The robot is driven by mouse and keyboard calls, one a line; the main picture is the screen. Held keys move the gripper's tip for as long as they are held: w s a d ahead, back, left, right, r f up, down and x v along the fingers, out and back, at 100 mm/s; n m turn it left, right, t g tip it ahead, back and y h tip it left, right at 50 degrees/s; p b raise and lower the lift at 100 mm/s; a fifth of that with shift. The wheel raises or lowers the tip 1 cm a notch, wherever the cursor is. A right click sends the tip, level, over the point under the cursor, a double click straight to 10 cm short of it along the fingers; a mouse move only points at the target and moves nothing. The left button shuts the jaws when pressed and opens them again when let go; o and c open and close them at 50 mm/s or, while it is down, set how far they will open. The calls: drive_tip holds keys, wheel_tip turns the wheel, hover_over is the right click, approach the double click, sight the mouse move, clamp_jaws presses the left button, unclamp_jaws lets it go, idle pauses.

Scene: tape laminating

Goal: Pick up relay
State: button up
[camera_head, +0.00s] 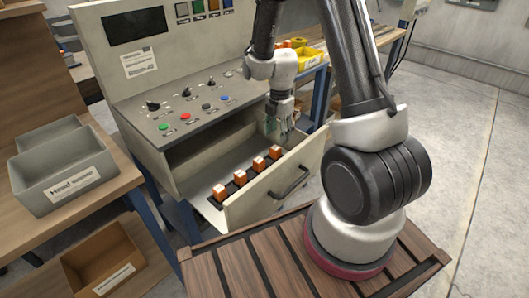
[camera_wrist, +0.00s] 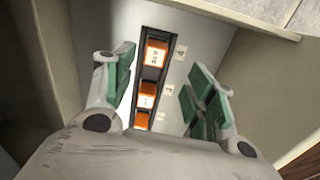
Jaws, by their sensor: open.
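Several orange-and-white relays sit in a row in a dark rail inside the open drawer (camera_head: 258,213). In the head view the near one (camera_head: 220,193) is at the left end and the far one (camera_head: 275,152) is closest to my gripper. My gripper (camera_head: 281,130) points down over the drawer's far end. In the wrist view, my gripper (camera_wrist: 161,85) has its green-padded fingers apart, on either side of the rail. Between and below them show a relay (camera_wrist: 156,54) by label 4, another (camera_wrist: 147,94) and a third (camera_wrist: 142,121), partly hidden by my gripper.
The drawer's front panel with a black handle (camera_head: 290,183) stands close by my gripper. The control console (camera_head: 190,105) with buttons and knobs rises behind the drawer. A grey bin (camera_head: 65,165) stands on the wooden bench at left. Yellow bins (camera_head: 308,58) are at the back.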

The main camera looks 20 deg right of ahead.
sight(276, 147)
drive_tip(key=shift+n, duration=0.4)
drive_tip(key=f, duration=0.9)
drive_tip(key=shift+w+a+f, duration=0.2)
drive_tip(key=shift+w+a, duration=0.05)
drive_tip(key=shift+w, duration=0.1)
drive_tip(key=c, duration=1.1)
